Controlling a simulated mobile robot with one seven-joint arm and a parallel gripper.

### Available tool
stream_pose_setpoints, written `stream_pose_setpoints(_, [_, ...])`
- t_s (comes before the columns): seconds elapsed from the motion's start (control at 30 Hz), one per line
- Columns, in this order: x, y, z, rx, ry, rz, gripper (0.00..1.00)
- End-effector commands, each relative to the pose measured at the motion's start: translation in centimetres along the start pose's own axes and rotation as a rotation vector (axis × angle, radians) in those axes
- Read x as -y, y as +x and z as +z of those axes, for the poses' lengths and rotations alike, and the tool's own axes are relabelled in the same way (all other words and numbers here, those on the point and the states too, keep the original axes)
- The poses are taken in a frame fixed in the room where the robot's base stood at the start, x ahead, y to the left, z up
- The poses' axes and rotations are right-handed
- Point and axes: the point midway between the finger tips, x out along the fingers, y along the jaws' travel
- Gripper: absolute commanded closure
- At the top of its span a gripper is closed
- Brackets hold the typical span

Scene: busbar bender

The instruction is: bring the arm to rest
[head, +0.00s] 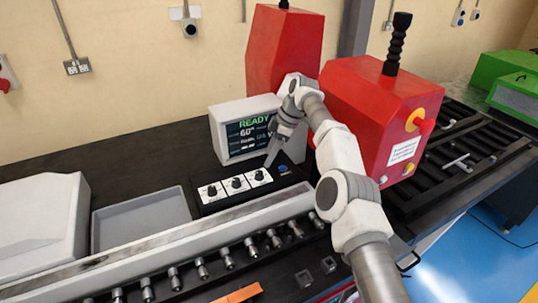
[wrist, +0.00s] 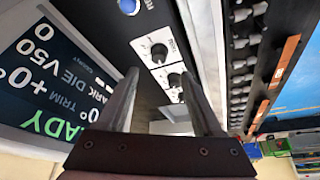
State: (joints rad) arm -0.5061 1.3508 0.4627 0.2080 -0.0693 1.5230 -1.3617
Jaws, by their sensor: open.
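My arm reaches in from the lower right of the head view. My gripper (head: 270,163) points down beside the display and above the black control panel (head: 222,204). In the wrist view my gripper (wrist: 160,78) shows two fingers apart with nothing between them. The panel has white dial plates with black knobs (head: 258,175) and a blue button (head: 283,169). Two dials (wrist: 160,49) and the blue button (wrist: 129,6) also show in the wrist view. I cannot tell how far the fingertips are from the panel.
The display (head: 248,129) reads READY and stands close behind my gripper. The red machine housing (head: 378,115) is right of and behind my arm. A grey tray (head: 141,221) and a row of metal pins (head: 227,258) lie to the left and front. Open space is above the panel.

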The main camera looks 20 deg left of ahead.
Motion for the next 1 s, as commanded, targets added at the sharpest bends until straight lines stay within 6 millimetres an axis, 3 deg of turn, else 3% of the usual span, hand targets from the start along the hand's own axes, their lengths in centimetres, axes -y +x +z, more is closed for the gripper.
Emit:
stream_pose_setpoints(0.27, [0.0, -0.1, 0.0, 0.0, 0.001, 0.002, 0.33])
stream_pose_setpoints(0.37, [-0.1, -0.9, -0.1, 0.006, 0.011, 0.01, 0.33])
stream_pose_setpoints(0.73, [1.0, -8.9, -0.3, 0.07, 0.15, 0.092, 0.33])
stream_pose_setpoints(1.0, [3.7, -15.2, 1.1, 0.126, 0.306, 0.177, 0.33])
